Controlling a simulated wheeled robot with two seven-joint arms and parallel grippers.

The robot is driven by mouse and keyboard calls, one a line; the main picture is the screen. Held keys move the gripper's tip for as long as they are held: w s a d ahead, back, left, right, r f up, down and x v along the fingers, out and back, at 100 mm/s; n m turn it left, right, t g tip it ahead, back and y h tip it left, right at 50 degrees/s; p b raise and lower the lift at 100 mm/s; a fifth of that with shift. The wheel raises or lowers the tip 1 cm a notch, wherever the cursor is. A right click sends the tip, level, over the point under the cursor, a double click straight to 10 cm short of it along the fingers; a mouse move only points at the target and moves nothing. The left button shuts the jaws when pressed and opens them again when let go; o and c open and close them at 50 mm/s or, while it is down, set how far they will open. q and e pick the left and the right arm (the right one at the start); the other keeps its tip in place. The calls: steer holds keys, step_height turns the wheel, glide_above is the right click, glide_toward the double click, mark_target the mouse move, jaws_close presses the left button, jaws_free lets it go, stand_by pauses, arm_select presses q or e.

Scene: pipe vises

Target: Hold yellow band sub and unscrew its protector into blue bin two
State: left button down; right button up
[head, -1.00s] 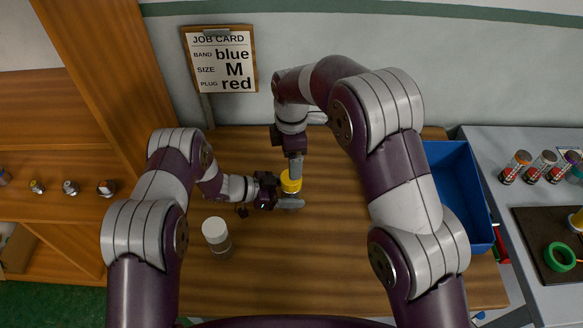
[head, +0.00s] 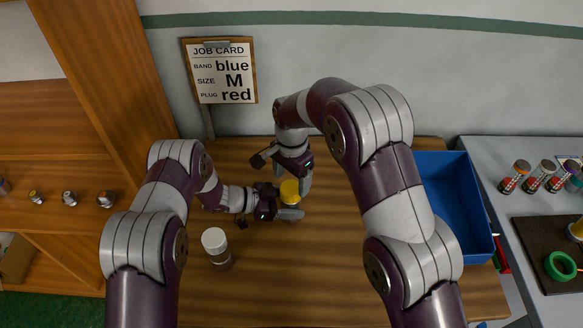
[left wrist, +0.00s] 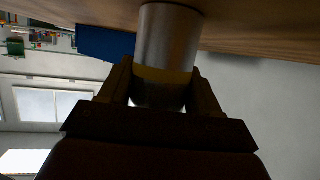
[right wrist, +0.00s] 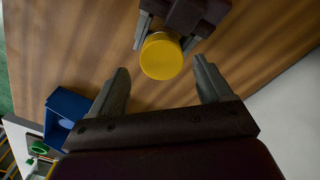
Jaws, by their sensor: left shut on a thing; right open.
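The yellow-band sub shows as a grey metal cylinder (left wrist: 170,35) with a dull yellow band in the left wrist view. My left gripper (head: 287,201) is shut on it, fingers on either side. Its yellow round top (head: 290,191) faces up and also shows in the right wrist view (right wrist: 161,56). My right gripper (head: 282,172) is open above the yellow top, with its fingers spread and nothing between them. A blue bin (head: 484,222) stands at the right of the table; no number on it is readable.
A white-topped cylinder (head: 215,241) stands on the wooden table (head: 330,265) at front left. A job card (head: 221,75) hangs at the back. A grey side table (head: 520,225) holds several banded cylinders and a green ring (head: 560,265). Small parts sit on the left shelf.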

mark_target(291, 187)
step_height(291, 187, down, 4)
steer(key=shift+f, duration=0.25)
steer(key=c, duration=1)
steer(key=o, duration=1.1)
step_height(291, 187, up, 8)
steer(key=shift+w+f, duration=0.15)
steer(key=shift+f, duration=0.05)
steer(key=shift+c, duration=0.5)
step_height(291, 187, down, 8)
steer(key=shift+r, duration=0.2)
